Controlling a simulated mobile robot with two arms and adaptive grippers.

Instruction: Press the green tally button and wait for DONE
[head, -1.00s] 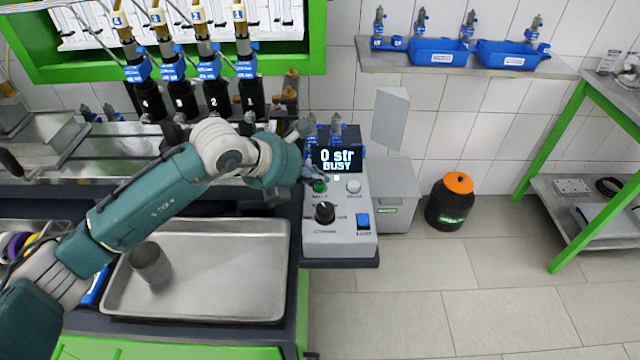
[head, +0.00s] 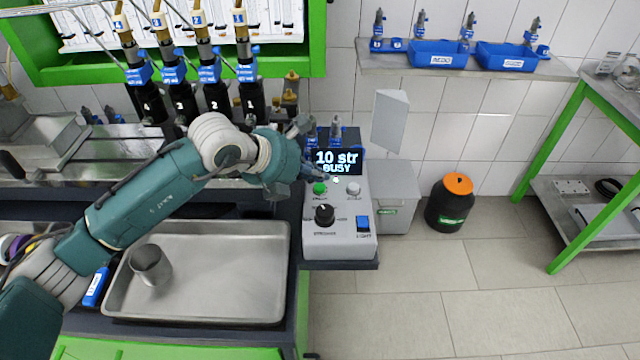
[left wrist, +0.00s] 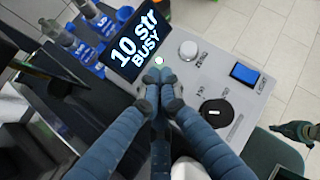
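The grey control box (head: 340,240) has a black display (head: 337,162) reading "10 str" and "BUSY"; the same display shows in the left wrist view (left wrist: 135,38). The green button (head: 319,188) is at the upper left of the box's face. My left gripper (head: 322,174) is just behind and above the button. In the left wrist view its fingertips (left wrist: 159,75) are together, with nothing seen between them, and the fingers hide the green button. A dark part at the right edge there seems to be my right gripper (left wrist: 297,130); its fingers are unclear.
The box also carries a black knob (head: 324,214), a pale button (head: 353,187), a blue light switch (head: 362,221) and a small lit lamp (head: 336,180). A metal tray (head: 220,270) holding a metal cup (head: 150,264) lies left. Blue-collared pumps stand behind.

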